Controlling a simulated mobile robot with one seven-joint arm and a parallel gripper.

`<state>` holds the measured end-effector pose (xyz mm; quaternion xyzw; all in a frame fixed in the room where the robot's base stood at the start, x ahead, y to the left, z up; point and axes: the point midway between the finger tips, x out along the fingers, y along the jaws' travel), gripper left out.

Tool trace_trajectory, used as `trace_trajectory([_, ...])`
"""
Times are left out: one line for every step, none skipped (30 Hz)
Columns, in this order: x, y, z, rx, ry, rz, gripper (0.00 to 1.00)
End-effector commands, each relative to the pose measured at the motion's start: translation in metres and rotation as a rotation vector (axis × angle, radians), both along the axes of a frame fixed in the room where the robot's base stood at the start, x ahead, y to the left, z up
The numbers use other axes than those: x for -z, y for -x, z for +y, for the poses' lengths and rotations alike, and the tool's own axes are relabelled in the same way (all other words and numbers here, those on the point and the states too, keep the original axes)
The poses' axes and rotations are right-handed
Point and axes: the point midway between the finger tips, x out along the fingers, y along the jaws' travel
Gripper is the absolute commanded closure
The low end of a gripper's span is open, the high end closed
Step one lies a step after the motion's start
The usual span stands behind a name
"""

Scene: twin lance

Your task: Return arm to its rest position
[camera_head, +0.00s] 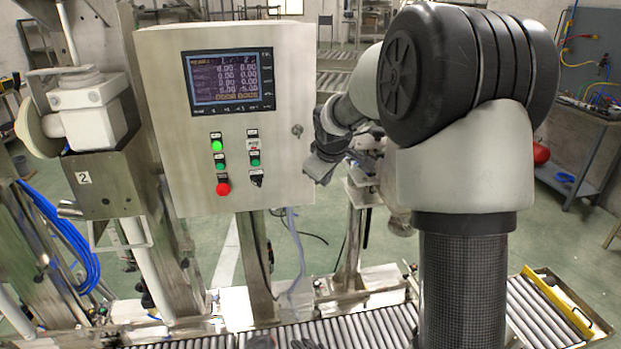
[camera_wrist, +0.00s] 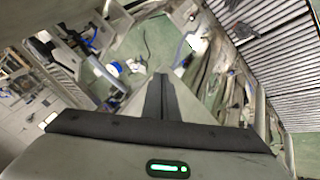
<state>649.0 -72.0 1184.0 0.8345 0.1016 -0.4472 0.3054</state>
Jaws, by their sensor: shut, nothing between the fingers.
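My arm is raised on the right side of the head view, bent so that its far end points away toward the control box. My gripper (camera_head: 322,168) is dark grey and hangs in the air just right of the box's lower right edge, partly hidden by my own arm. Whether it touches the box cannot be told. In the wrist view the two dark fingers of my gripper (camera_wrist: 160,82) lie together with nothing between them. The green floor (camera_wrist: 150,42) shows beyond them.
The steel control box (camera_head: 290,165) with screen, lit green button and red button stands left of my gripper. A roller conveyor (camera_head: 375,328) runs along the bottom. Blue hoses (camera_head: 75,245) hang at left. A workbench (camera_head: 580,140) stands at right. Open green floor lies behind.

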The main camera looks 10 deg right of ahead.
Motion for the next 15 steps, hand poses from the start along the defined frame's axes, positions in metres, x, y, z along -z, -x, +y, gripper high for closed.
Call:
trace_trajectory([-0.007, 0.005, 0.001, 0.005, -0.003, -0.003, 1.00])
trace_trajectory([-0.012, 0.010, 0.002, 0.012, -0.005, -0.002, 1.00])
trace_trajectory([-0.021, 0.020, 0.005, 0.024, -0.011, -0.001, 1.00])
trace_trajectory([-0.027, 0.029, 0.007, 0.037, -0.018, 0.000, 1.00])
trace_trajectory([-0.036, 0.040, 0.010, 0.053, -0.026, 0.000, 1.00])
trace_trajectory([-0.047, 0.058, 0.014, 0.076, -0.039, 0.003, 1.00])
trace_trajectory([-0.056, 0.073, 0.017, 0.097, -0.052, 0.004, 1.00])
trace_trajectory([-0.064, 0.089, 0.021, 0.120, -0.067, 0.007, 1.00])
trace_trajectory([-0.073, 0.112, 0.025, 0.152, -0.087, 0.012, 1.00])
trace_trajectory([-0.079, 0.130, 0.028, 0.176, -0.104, 0.016, 1.00])
trace_trajectory([-0.084, 0.147, 0.032, 0.199, -0.121, 0.018, 1.00])
trace_trajectory([-0.089, 0.171, 0.036, 0.231, -0.146, 0.023, 1.00])
trace_trajectory([-0.092, 0.189, 0.039, 0.254, -0.166, 0.026, 1.00])
trace_trajectory([-0.095, 0.207, 0.042, 0.278, -0.185, 0.029, 1.00])
trace_trajectory([-0.097, 0.230, 0.045, 0.309, -0.214, 0.034, 1.00])
